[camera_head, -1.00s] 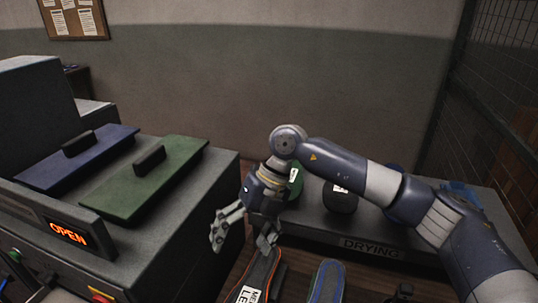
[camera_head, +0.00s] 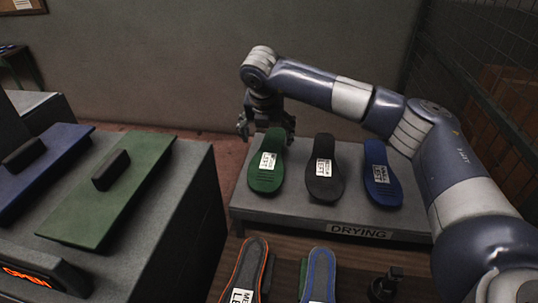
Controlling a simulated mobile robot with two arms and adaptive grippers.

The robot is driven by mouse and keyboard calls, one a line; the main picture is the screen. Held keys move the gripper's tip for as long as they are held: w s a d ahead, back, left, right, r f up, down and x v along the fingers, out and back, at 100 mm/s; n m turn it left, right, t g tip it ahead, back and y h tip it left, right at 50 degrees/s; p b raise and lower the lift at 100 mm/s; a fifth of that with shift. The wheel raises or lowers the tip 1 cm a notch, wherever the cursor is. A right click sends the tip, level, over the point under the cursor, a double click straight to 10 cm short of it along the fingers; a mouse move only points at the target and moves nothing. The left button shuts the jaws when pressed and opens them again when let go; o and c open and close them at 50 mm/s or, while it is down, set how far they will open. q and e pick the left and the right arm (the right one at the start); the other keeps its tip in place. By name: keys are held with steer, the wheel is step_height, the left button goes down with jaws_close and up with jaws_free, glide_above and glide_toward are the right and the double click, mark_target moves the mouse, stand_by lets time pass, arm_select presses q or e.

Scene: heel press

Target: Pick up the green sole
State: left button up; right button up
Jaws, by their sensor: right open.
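The green sole (camera_head: 267,178) lies on the grey drying table, at the left of a row of soles, with a white label on it. My right gripper (camera_head: 267,136) is open at the far, narrow end of the green sole. Its fingers show on either side of that end, and I cannot tell whether they touch it. My left gripper is not in view.
A black sole (camera_head: 324,185) and a blue sole (camera_head: 383,188) lie right of the green one on the drying table (camera_head: 285,208). An orange-edged sole (camera_head: 247,270) and a blue-edged sole (camera_head: 320,272) lie in front. The press, with a green plate (camera_head: 108,190) and blue plate (camera_head: 40,168), stands left.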

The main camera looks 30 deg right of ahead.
mark_target(271, 146)
steer(key=p+x, duration=0.2)
steer(key=x, duration=0.1)
steer(key=shift+d, duration=0.35)
steer(key=shift+w+d+f, duration=0.1)
steer(key=shift+w+f, duration=0.05)
steer(key=shift+f, duration=0.55)
steer(key=c, duration=1.2)
